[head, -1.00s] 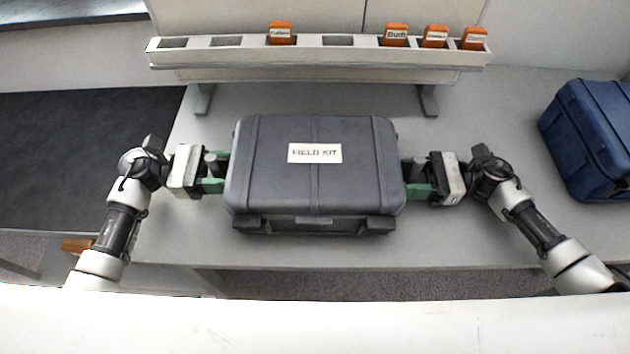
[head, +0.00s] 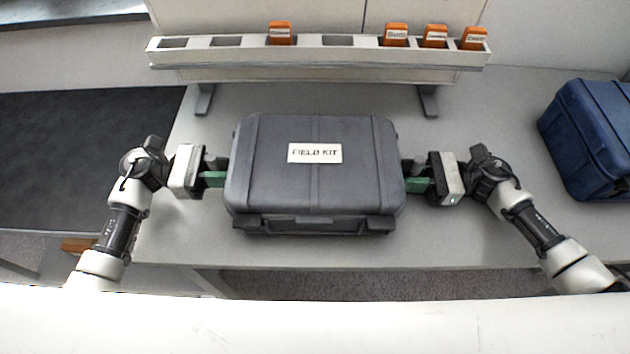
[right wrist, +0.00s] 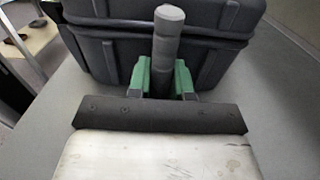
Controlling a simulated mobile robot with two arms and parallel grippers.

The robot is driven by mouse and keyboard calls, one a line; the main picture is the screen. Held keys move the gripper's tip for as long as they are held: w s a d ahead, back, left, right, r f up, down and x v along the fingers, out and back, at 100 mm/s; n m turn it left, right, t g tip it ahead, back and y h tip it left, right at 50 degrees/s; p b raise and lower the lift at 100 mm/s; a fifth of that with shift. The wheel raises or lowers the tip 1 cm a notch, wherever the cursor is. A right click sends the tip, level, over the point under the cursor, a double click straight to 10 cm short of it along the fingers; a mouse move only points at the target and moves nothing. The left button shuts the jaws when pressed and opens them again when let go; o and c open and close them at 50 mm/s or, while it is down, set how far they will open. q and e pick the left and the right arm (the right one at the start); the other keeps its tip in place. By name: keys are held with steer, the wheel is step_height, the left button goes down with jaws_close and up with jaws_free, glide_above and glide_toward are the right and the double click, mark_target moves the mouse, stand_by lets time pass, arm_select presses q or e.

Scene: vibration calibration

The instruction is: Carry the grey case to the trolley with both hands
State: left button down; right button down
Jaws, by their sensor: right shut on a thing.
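The grey case (head: 270,185), labelled FIELD KIT, lies flat and closed on the grey bench (head: 480,235). My left gripper (head: 216,178) is at the case's left side, its green fingers closed in at the side handle, which is mostly hidden. My right gripper (head: 416,184) is shut on the case's right side handle. The right wrist view shows its green fingers (right wrist: 160,78) close about a grey upright part against the dark case wall (right wrist: 215,50). A dark flat surface (head: 75,150) lies left of the bench; I cannot tell whether it is the trolley's top.
A pale rack (head: 320,58) behind the case holds several orange labelled blocks (head: 396,35). A blue case (head: 590,140) stands at the right on the bench. An orange-brown object (head: 77,244) shows low at the left. The bench is clear between the two cases.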

mark_target(416, 162)
arm_select(q)
steer(key=shift+r, duration=0.15)
arm_select(e)
steer(key=shift+r, duration=0.15)
